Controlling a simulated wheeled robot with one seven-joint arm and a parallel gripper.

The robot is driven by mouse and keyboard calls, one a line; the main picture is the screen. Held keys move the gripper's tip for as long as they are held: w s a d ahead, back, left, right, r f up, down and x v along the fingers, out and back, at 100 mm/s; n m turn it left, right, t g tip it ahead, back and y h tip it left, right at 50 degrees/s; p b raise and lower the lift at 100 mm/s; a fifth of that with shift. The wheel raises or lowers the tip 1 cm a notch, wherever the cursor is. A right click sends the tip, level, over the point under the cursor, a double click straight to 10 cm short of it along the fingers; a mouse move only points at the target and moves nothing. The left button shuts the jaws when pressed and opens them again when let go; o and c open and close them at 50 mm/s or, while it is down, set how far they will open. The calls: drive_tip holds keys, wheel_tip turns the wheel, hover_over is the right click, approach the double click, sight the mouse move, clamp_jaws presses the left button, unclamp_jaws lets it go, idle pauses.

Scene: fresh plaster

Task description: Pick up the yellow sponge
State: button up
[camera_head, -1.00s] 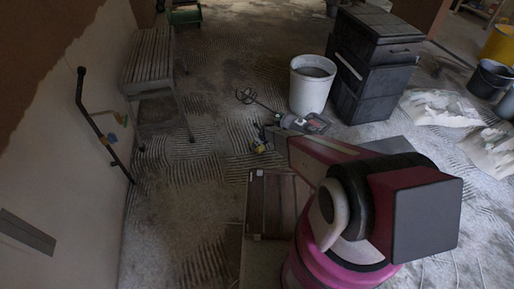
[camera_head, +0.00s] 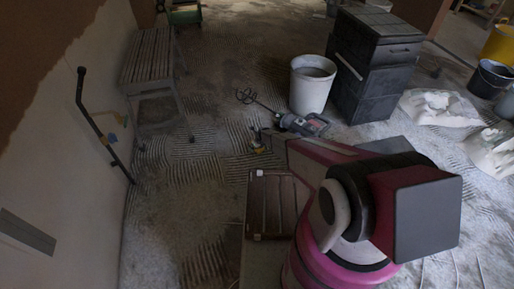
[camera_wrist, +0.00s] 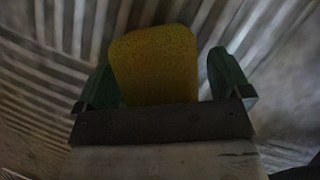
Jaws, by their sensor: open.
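The yellow sponge (camera_wrist: 155,62) shows in the wrist view, with its near end between the two green fingers of my gripper (camera_wrist: 165,76). The fingers are open, with a gap on each side of the sponge, wider on the right. Ridged floor shows behind it. In the head view my gripper (camera_head: 262,139) is small, low over the floor beyond my arm. The sponge is too small and dark there to make out clearly.
A mixer drill (camera_head: 303,123) lies close to the right of my gripper. A white bucket (camera_head: 311,88) and a stack of black cases (camera_head: 380,62) stand behind it. A slatted bench (camera_head: 148,58) is at left. A dark brown panel (camera_head: 276,203) lies in front.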

drive_tip(key=shift+c, duration=0.4)
drive_tip(key=c, duration=0.9)
drive_tip(key=r, duration=0.3)
drive_tip(key=a+r, duration=0.1)
drive_tip(key=r, duration=0.1)
drive_tip(key=shift+s+a, duration=0.1)
drive_tip(key=shift+s, duration=0.15)
drive_tip(key=s+a+r, duration=0.1)
drive_tip(key=a+r, duration=0.1)
drive_tip(key=a, duration=0.1)
drive_tip(key=s+a+r, duration=0.1)
drive_tip(key=a+r, duration=0.1)
drive_tip(key=a, duration=0.1)
drive_tip(key=s+a+r, duration=0.1)
drive_tip(key=a+r, duration=0.1)
drive_tip(key=a, duration=0.2)
drive_tip(key=shift+o, duration=0.3)
